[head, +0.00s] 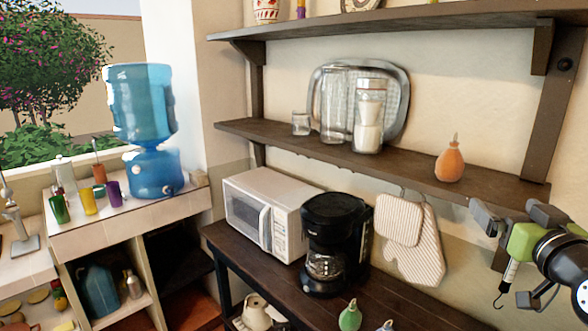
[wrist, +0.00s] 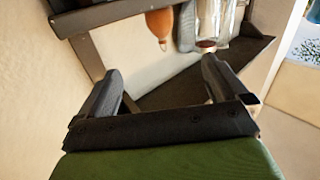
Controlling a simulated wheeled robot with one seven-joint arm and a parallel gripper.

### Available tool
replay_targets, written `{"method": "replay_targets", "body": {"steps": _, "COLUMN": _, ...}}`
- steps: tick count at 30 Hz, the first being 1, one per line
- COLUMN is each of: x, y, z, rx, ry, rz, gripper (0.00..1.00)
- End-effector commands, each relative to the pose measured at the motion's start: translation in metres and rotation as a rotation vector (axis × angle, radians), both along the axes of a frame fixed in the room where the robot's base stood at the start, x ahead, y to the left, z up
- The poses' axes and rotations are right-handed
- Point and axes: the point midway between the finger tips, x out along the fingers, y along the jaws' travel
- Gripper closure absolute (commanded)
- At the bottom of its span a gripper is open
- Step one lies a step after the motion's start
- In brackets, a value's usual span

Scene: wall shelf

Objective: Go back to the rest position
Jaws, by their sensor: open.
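My gripper (head: 512,212) is at the right edge of the head view, in front of the wall and below the right end of the lower shelf (head: 400,170). Its jaws are apart with nothing between them. In the wrist view, my gripper (wrist: 161,80) shows two dark fingers spread wide over a green body. That view looks upside down. An orange gourd-shaped bottle (head: 450,163) stands upright on the lower shelf, up and left of my gripper. The bottle (wrist: 160,25) also shows beyond the fingers in the wrist view, apart from them.
The upper shelf (head: 390,25) overhangs the lower one. Glass jars (head: 332,105) and a tray (head: 400,85) stand left of the bottle. Oven mitts (head: 415,240) hang below. A coffee maker (head: 335,240), microwave (head: 265,212) and green bottle (head: 350,318) are on the dark table.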

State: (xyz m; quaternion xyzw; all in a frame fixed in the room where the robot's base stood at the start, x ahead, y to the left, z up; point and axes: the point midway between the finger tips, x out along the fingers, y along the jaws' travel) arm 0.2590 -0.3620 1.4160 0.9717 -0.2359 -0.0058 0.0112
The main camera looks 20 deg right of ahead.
Motion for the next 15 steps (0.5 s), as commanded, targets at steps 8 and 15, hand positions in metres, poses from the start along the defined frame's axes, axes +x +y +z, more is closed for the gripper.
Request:
{"method": "replay_targets", "body": {"steps": 8, "x": 0.03, "y": 0.034, "z": -0.012, "rx": 0.042, "ry": 0.07, "rz": 0.068, "gripper": 0.0}}
{"method": "replay_targets", "body": {"steps": 15, "x": 0.063, "y": 0.092, "z": -0.034, "rx": 0.106, "ry": 0.185, "rz": 0.165, "gripper": 0.0}}
